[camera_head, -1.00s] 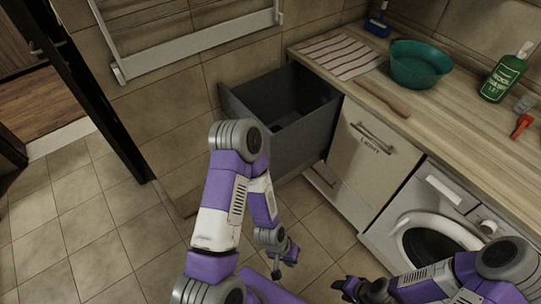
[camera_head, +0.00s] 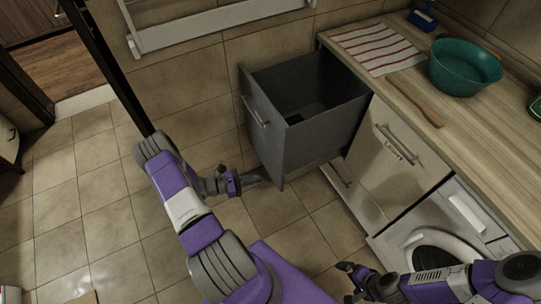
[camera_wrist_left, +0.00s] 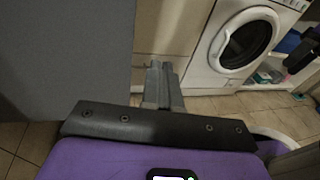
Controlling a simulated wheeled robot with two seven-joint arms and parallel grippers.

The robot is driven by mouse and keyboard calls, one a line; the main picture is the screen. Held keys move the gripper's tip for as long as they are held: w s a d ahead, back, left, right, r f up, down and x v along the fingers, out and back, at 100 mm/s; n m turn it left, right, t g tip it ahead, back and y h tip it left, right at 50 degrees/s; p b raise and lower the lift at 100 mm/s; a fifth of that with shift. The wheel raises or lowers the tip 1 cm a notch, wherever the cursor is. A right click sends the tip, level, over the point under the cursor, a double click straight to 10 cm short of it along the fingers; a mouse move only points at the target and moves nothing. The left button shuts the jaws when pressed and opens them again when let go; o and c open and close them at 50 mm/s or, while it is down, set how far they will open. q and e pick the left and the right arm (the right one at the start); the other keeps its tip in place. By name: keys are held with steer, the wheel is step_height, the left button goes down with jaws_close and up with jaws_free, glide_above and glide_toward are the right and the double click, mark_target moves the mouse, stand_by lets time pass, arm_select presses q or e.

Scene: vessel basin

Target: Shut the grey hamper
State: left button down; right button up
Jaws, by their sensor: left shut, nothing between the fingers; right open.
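The grey hamper (camera_head: 310,140) is a deep pull-out bin, drawn out from under the counter at its far-left end. Its front panel with a bar handle (camera_head: 256,111) faces left, and its inside looks dark. My left gripper (camera_head: 252,181) is shut and empty, low beside the front panel and below the handle; I cannot tell whether it touches. In the left wrist view the shut fingers (camera_wrist_left: 161,82) are beside a large grey surface (camera_wrist_left: 65,55), likely the hamper. My right gripper (camera_head: 352,282) is open, in front of the washing machine, away from the hamper.
The wooden counter (camera_head: 475,120) holds a striped cloth (camera_head: 378,46), a teal basin (camera_head: 465,66) and a wooden utensil (camera_head: 416,101). A white rack (camera_head: 190,32) hangs on the wall. Tiled floor (camera_head: 95,210) is clear at left.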

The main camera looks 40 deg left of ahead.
arm_select(q)
steer(key=s+a+r+n+t+y, duration=0.1)
steer(key=a+n+t+y, duration=0.15)
steer(key=a, duration=0.35)
steer(key=b, duration=0.2)
glide_toward(278, 152)
steer(key=shift+t+y, duration=0.25)
steer(key=shift+t, duration=0.1)
steer(key=x, duration=0.7)
steer(key=shift+s+d+f, duration=0.1)
steer(key=shift+f, duration=0.1)
